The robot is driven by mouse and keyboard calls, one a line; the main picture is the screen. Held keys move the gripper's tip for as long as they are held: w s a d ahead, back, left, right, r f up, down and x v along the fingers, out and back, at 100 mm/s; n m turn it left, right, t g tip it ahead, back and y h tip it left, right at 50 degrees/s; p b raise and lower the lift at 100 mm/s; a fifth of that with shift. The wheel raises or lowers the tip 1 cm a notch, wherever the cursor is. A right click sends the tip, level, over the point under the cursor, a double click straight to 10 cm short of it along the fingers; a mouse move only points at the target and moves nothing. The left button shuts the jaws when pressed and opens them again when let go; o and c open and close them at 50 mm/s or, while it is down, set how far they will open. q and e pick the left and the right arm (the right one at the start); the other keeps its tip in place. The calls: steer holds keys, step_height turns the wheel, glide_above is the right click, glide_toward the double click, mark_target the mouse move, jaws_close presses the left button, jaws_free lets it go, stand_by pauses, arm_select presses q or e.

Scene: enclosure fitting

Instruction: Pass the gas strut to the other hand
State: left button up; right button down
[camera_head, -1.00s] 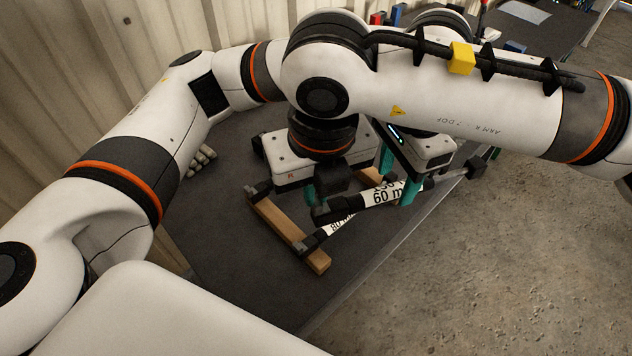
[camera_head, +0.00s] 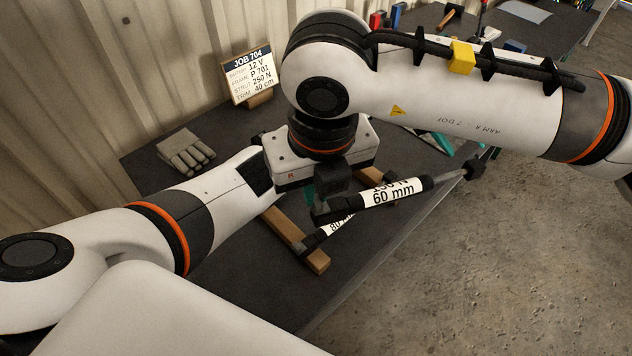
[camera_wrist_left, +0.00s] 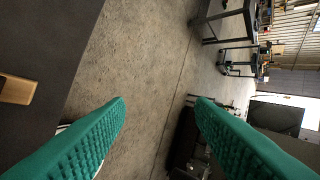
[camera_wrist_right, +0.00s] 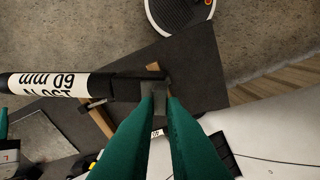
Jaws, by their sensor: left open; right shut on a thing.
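The gas strut (camera_head: 393,192) is a black tube with a white label reading "60 mm" and a thin grey rod reaching right. My right gripper (camera_head: 318,208) is shut on its left end fitting and holds it above the table. In the right wrist view the strut (camera_wrist_right: 60,84) points left from the closed fingers (camera_wrist_right: 158,95). My left gripper (camera_head: 440,143) is open and empty, behind the strut and partly hidden by my right arm. In the left wrist view its fingers (camera_wrist_left: 160,103) are apart with nothing between them.
Another strut (camera_head: 338,224), labelled "80 mm", lies on wooden rails (camera_head: 316,262) beneath. The dark table (camera_head: 270,285) has a free front edge. A job card (camera_head: 250,77) reads "STRUT 250 N". Gloves (camera_head: 185,153) lie by the wall.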

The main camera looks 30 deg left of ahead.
arm_select(q)
steer(key=s+d+f+n, duration=0.1)
steer(key=s+f, duration=0.1)
steer(key=f, duration=0.5)
steer(key=s+d+f, duration=0.1)
steer(key=d+f, duration=0.1)
steer(key=f, duration=0.5)
steer(key=s+d+f+m+g+y, duration=0.1)
steer(key=s+d+f+m, duration=0.25)
steer(key=s+f, duration=1.05)
steer(key=s+d+f+m+g+y, duration=0.15)
steer(key=s+d+f, duration=0.25)
steer(key=s+f, duration=1.05)
steer(key=s+a+f+y, duration=0.2)
steer(key=s+a+f, duration=0.4)
steer(key=s+a, duration=0.25)
steer(key=s+a+f+m+t+y, duration=0.1)
steer(key=s+a+f+y, duration=0.1)
steer(key=s+a+f, duration=0.5)
steer(key=s+a+f+y, duration=0.2)
steer(key=s+a+f, duration=0.2)
steer(key=s+a, duration=0.65)
steer(key=w+a+f+n+t, duration=0.1)
steer(key=w+a, duration=0.3)
steer(key=a, duration=0.5)
steer(key=shift+w+a+f, duration=0.15)
steer(key=shift+a+f, duration=0.2)
steer(key=shift+f, duration=0.2)
